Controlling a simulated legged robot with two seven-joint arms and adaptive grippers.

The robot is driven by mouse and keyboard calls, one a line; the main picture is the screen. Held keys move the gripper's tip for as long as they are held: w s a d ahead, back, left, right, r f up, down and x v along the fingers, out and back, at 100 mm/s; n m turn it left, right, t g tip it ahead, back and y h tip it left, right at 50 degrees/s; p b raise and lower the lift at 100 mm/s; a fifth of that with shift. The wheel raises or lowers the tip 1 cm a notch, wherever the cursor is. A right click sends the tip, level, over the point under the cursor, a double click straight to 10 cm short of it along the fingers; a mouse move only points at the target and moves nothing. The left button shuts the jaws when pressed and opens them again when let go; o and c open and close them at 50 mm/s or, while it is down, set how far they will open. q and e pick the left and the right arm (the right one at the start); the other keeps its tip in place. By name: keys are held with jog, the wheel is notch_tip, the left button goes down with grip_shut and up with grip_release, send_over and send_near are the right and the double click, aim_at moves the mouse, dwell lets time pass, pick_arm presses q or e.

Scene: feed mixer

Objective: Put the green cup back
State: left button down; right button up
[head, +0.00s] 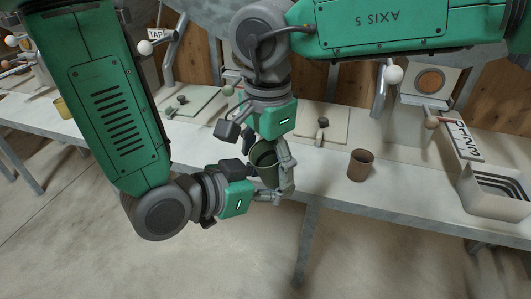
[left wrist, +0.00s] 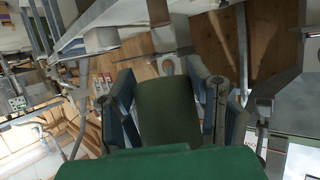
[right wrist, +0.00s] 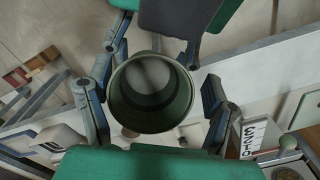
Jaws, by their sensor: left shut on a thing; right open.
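The green cup (head: 264,160) is held in the air in front of the bench, mouth up and tilted in the head view. My left gripper (head: 268,188) is shut on it from the left, and the cup's side fills the space between its fingers in the left wrist view (left wrist: 168,110). My right gripper (head: 280,165) comes down from above and is open. In the right wrist view the cup's open mouth (right wrist: 150,92) lies between its spread fingers (right wrist: 152,105), and the cup looks empty. Whether the right fingers touch the cup cannot be told.
A brown cup (head: 361,165) stands on the long bench (head: 410,190). A grey stepped bin (head: 495,187) is at the right, near a numbered sign (head: 465,143). Flat boards (head: 318,124) lie behind. A yellow cup (head: 62,108) stands far left. The floor in front is clear.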

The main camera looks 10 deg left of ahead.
pick_arm(q)
jog(key=shift+d, duration=0.1)
pick_arm(e)
jog(key=c, duration=1.3)
pick_arm(q)
jog(key=c, duration=0.7)
grip_release()
jog(key=shift+s, duration=0.1)
pick_arm(e)
jog(key=shift+a, duration=0.1)
